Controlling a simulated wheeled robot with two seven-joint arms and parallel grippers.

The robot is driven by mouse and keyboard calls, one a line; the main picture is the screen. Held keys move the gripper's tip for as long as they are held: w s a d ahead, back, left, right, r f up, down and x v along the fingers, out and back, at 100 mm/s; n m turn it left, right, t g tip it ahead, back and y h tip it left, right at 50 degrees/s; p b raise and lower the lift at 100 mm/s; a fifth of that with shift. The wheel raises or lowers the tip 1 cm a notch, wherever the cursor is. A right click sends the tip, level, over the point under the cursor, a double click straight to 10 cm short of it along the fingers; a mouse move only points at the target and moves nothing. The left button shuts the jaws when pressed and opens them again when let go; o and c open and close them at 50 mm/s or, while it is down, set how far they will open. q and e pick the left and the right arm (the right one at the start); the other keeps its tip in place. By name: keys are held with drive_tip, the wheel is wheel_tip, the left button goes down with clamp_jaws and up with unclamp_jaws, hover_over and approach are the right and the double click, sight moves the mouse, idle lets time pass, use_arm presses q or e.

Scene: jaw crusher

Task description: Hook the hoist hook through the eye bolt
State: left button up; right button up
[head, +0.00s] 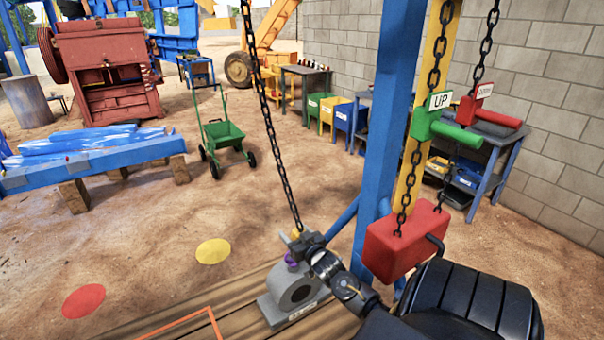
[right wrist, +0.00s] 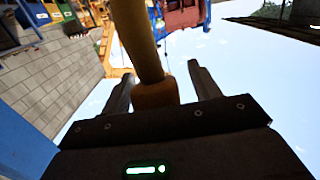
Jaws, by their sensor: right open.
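The hoist chain (head: 270,125) hangs from the top of the head view down to my right gripper (head: 303,241). A small yellow piece, apparently the hoist hook (head: 296,234), shows at its lower end, mostly hidden by the gripper. In the right wrist view, a thick yellow-orange shank (right wrist: 140,40) stands between the spread fingers of my right gripper (right wrist: 162,88). The purple eye bolt (head: 290,259) sits on top of the grey bearing block (head: 274,310), just below the gripper. I cannot tell whether the hook touches the eye. My left gripper is out of view.
The block stands on wooden planks (head: 240,322). A blue post (head: 384,130) rises right of my gripper. A red box (head: 405,240) hangs beside it with green UP (head: 425,125) and red (head: 468,110) handles. Open sand lies to the left.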

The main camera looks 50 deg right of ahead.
drive_tip(key=b+v, duration=0.1)
drive_tip(key=v, duration=0.7)
drive_tip(key=shift+s, duration=0.25)
drive_tip(key=shift+r, duration=0.1)
drive_tip(key=s+a+f+n+g+y+b, duration=0.1)
drive_tip(key=s+a+f+g, duration=0.25)
drive_tip(key=f, duration=0.85)
drive_tip(key=s+a+f+g+y, duration=0.1)
drive_tip(key=s+a+f+g, duration=0.3)
drive_tip(key=f, duration=0.8)
drive_tip(key=s+a+f+n+y+b, duration=0.1)
drive_tip(key=s+a+f, duration=0.3)
drive_tip(key=f, duration=0.8)
drive_tip(key=s+a+f+n+g+y, duration=0.1)
drive_tip(key=s+a+f+g, duration=0.1)
drive_tip(key=s+a+f, duration=0.3)
drive_tip(key=s+a+f+n+g, duration=0.1)
drive_tip(key=s+a+f+g, duration=0.2)
drive_tip(key=s, duration=1)
drive_tip(key=s+a+f+n+g+y, duration=0.1)
drive_tip(key=s+a+f+n+g, duration=0.1)
drive_tip(key=s+a+f, duration=0.5)
wheel_tip(320, 180, down, 2)
drive_tip(key=shift+s+f+g+y+b, duration=0.1)
drive_tip(key=shift+s+g+y+b, duration=0.25)
drive_tip(key=shift+s, duration=0.85)
